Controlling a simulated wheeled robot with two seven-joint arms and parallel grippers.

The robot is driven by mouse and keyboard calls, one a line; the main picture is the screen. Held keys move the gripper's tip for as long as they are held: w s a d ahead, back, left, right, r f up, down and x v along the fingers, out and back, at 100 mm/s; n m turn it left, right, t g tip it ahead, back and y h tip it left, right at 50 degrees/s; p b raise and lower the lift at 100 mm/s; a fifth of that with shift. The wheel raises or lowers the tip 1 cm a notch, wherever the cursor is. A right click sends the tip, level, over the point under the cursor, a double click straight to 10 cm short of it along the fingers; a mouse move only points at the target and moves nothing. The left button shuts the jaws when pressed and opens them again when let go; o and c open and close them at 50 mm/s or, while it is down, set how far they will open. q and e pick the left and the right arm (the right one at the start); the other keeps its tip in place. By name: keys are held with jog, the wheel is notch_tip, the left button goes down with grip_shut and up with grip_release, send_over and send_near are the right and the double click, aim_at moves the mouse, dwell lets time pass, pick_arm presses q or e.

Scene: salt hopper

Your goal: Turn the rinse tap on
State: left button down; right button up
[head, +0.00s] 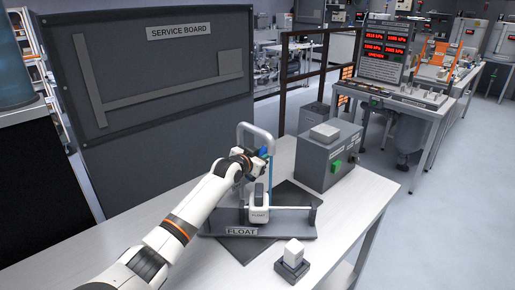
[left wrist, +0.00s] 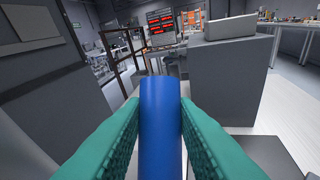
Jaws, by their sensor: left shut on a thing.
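The rinse tap's grey arched pipe (head: 257,128) stands on the table behind the float stand. My left gripper (head: 262,154) is at the tap, beside the arch. Its teal fingers (left wrist: 160,135) are shut on a blue cylindrical handle (left wrist: 160,110), one finger on each side in the left wrist view. A little blue also shows at the gripper in the head view. A thin light-blue vertical strip (head: 270,178) runs down below the arch's right end; it looks like a water stream, though it is small. The tap's base is hidden behind my arm. My right gripper is not in view.
A white float block (head: 259,213) sits on a dark stand labelled FLOAT (head: 285,231). A grey box (head: 328,157) with a green button stands to the right. A small white block in a dark holder (head: 292,261) is near the front. The right table edge is clear.

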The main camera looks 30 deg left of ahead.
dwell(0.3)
pick_arm(q)
jog(key=c, duration=1.1)
grip_release()
jog(key=shift+w+f, duration=0.1)
jog(key=shift+c, duration=0.2)
jog(key=b+v, duration=0.1)
jog(key=v, duration=1.1)
